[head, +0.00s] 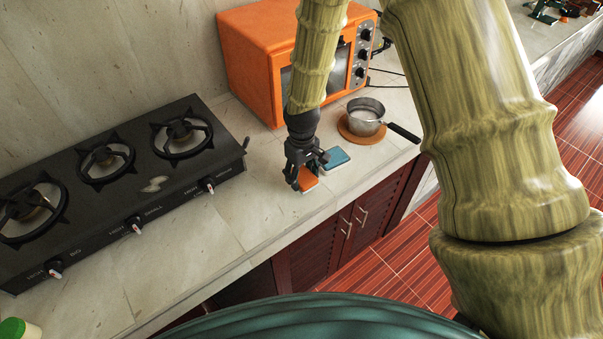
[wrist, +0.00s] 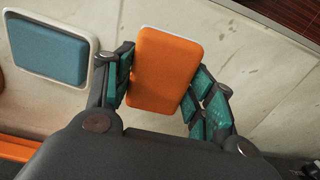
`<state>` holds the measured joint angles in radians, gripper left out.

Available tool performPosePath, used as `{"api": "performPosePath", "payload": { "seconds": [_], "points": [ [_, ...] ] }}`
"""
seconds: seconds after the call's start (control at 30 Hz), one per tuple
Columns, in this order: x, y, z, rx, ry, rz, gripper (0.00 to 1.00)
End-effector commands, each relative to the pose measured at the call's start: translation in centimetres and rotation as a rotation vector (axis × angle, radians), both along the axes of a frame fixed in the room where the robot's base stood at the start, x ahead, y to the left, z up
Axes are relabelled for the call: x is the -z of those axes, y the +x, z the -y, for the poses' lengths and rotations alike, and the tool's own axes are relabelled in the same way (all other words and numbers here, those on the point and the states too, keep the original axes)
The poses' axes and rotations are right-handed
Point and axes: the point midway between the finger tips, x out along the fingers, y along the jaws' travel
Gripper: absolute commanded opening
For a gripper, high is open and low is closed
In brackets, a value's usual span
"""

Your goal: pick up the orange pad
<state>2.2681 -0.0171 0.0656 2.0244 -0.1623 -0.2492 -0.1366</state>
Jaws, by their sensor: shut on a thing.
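The orange pad (wrist: 165,68) is a rounded rectangle with a pale edge along its far side. In the wrist view it sits between the two green-padded fingers of my gripper (wrist: 160,92), which touch its left and right sides. In the head view my gripper (head: 308,178) points down at the counter, with the orange pad (head: 307,183) at its fingertips. My gripper is shut on the pad. I cannot tell whether the pad is clear of the counter.
A blue pad (head: 336,158) with a pale border lies just beside my gripper. Behind it are a pot (head: 366,116) on a round brown mat (head: 352,137) and an orange oven (head: 250,65). A black gas stove (head: 120,180) stands left. The counter (head: 240,225) is bare in front.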

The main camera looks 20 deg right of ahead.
Motion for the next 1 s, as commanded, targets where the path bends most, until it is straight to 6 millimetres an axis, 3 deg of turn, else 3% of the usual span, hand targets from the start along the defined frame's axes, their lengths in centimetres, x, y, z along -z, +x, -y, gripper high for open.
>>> {"api": "performPosePath", "payload": {
  "seconds": [0.3, 0.5, 0.7, 1.0],
  "points": [
    [-0.4, -7.1, -1.7, -0.001, 0.0, 0.002, 0.35],
    [-0.9, -10.4, -2.4, 0.0, 0.0, 0.002, 0.35],
    [-1.2, -12.1, -2.9, 0.001, 0.001, 0.002, 0.35],
    [-1.3, -12.6, -3.0, 0.001, 0.001, 0.002, 0.35]
  ]
}}
